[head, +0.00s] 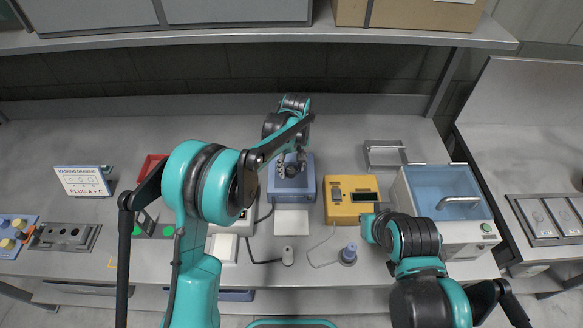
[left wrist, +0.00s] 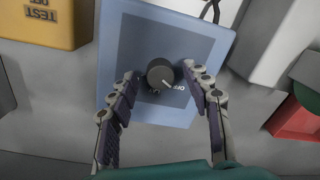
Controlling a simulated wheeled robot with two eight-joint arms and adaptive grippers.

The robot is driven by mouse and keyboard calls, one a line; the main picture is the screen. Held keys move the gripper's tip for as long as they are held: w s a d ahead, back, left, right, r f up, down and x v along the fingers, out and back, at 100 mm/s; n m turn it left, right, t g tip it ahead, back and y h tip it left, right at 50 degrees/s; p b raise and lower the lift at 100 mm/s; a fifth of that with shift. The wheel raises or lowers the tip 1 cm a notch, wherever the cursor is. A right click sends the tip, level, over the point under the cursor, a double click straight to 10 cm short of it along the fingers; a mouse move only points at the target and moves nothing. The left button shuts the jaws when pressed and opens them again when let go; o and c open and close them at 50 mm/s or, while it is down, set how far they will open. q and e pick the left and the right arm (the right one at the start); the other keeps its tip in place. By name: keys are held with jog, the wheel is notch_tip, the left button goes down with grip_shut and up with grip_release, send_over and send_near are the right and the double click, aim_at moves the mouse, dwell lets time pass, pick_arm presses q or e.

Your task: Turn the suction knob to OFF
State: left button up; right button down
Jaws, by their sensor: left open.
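The suction knob (left wrist: 160,73) is a dark round knob on the top of a blue box (head: 305,183). A light pointer mark on it slants to the lower right in the left wrist view, near partly hidden, upside-down lettering that seems to read OFF. My left gripper (left wrist: 160,79) is open, with one finger on each side of the knob and a visible gap to each. In the head view my left gripper (head: 291,168) hangs over the box and partly covers the knob. My right arm shows at the lower right, but its gripper does not show.
A yellow tester (head: 352,202) stands right of the blue box, and a blue-lidded case (head: 443,190) beyond it. A shelf (head: 260,36) runs above the bench. The bench behind the box is clear.

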aim_at(292, 170)
pick_arm(q)
notch_tip(292, 170, up, 12)
jog(key=shift+d, duration=0.25)
jog(key=shift+w+f, duration=0.1)
dwell(0.4)
jog(key=s+a+r+m+t+h+b, duration=0.1)
jog(key=s+a+r+m+t+b, duration=0.2)
jog(key=s+a, duration=0.8)
jog(key=s+a+f+m+t+b, duration=0.1)
jog(key=s+a+f+t, duration=0.1)
jog(key=s, duration=0.5)
jog(key=s+a+f+m+t, duration=0.1)
jog(key=s+a+f, duration=0.3)
jog(key=s, duration=0.4)
jog(key=shift+a+f+t+b, duration=0.35)
jog(key=shift+a+t, duration=0.35)
jog(key=shift+a, duration=0.05)
jog(key=shift+w, duration=0.1)
